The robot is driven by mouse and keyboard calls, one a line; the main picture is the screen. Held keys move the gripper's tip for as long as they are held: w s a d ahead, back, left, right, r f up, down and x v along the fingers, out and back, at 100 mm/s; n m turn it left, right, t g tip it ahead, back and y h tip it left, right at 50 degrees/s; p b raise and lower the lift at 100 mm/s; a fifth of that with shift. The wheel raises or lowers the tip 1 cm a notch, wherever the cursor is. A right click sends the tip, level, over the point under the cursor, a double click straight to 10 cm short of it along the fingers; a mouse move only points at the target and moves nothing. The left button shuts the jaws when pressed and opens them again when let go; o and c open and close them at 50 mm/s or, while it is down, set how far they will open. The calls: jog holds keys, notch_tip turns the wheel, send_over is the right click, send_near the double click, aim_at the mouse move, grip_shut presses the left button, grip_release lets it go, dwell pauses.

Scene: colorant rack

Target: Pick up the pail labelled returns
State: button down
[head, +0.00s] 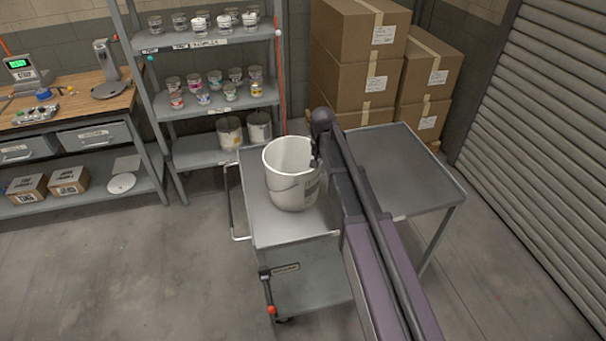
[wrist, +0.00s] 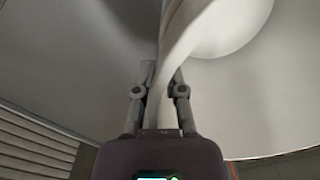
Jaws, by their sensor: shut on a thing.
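A white pail (head: 290,192) with an open top is upright over the left part of a grey metal cart top (head: 268,232). It appears to rest on the surface. A printed label shows on its right side, too small to read. My gripper (head: 316,155) is at the pail's right rim, with its fingers partly hidden by the arm. In the wrist view my gripper (wrist: 160,92) has one finger on each side of a pale curved strip of the pail (wrist: 178,45), shut on it at the rim.
A grey side table (head: 405,165) adjoins the cart on the right, with a bare top. Stacked cardboard boxes (head: 350,60) stand behind. A shelf rack (head: 205,100) with several small tins is at the back left, beside a wooden workbench (head: 75,105). A roller shutter (head: 540,130) is at right.

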aim_at(293, 175)
jog(key=shift+r, duration=0.15)
notch_tip(293, 175, up, 3)
jog(key=p, duration=0.3)
jog(key=shift+r+p, duration=0.15)
jog(key=shift+p, duration=0.2)
jog(key=shift+s+a+r, duration=0.15)
jog(key=shift+s+a, duration=0.05)
jog(key=shift+a, duration=0.05)
jog(key=s+a+r+p, duration=0.1)
jog(key=s+a, duration=0.6)
jog(key=a, duration=0.6)
jog(key=shift+s+a, duration=0.15)
jog(key=shift+a, duration=0.15)
jog(key=shift+s, duration=0.1)
